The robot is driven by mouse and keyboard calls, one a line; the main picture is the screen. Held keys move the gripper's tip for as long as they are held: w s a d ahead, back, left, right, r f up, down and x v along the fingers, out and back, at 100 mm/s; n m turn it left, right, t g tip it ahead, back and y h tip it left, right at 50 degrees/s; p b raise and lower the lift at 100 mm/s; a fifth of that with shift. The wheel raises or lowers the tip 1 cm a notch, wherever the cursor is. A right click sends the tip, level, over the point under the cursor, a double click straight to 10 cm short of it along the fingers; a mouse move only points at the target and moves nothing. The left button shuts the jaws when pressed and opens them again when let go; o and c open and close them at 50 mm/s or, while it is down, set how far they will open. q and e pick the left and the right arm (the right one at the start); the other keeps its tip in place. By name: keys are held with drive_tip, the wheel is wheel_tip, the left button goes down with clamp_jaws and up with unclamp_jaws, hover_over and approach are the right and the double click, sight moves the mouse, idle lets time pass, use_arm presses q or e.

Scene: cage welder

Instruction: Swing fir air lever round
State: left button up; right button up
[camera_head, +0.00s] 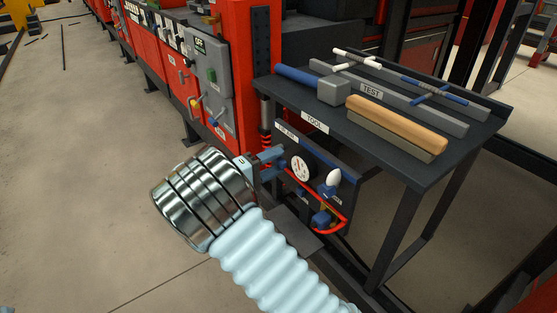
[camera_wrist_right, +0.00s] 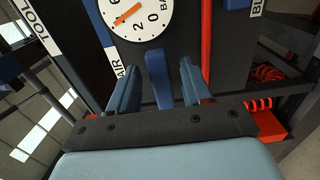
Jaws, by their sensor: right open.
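The fir air panel (camera_head: 318,172) is a dark board under the tool table, with a round white gauge (camera_head: 300,168). In the right wrist view the gauge (camera_wrist_right: 138,14) has an orange needle, and a blue lever (camera_wrist_right: 158,80) stands below it. My right gripper (camera_head: 276,163) is at the panel's left side, beside the gauge. Its two light blue fingers are open, one on each side of the lever in the right wrist view. Whether they touch it I cannot tell. In the head view the lever is not clearly seen behind the gripper. My left gripper is not in view.
The black tool table (camera_head: 410,172) above the panel holds a mallet (camera_head: 333,90), a wooden-topped block (camera_head: 395,125) and T-handled tools. A red cabinet (camera_head: 175,75) with controls stands at left. A red hose (camera_head: 328,225) and blue fittings are on the panel. Open floor lies left.

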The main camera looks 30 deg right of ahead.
drive_tip(key=shift+d, duration=0.8)
clamp_jaws()
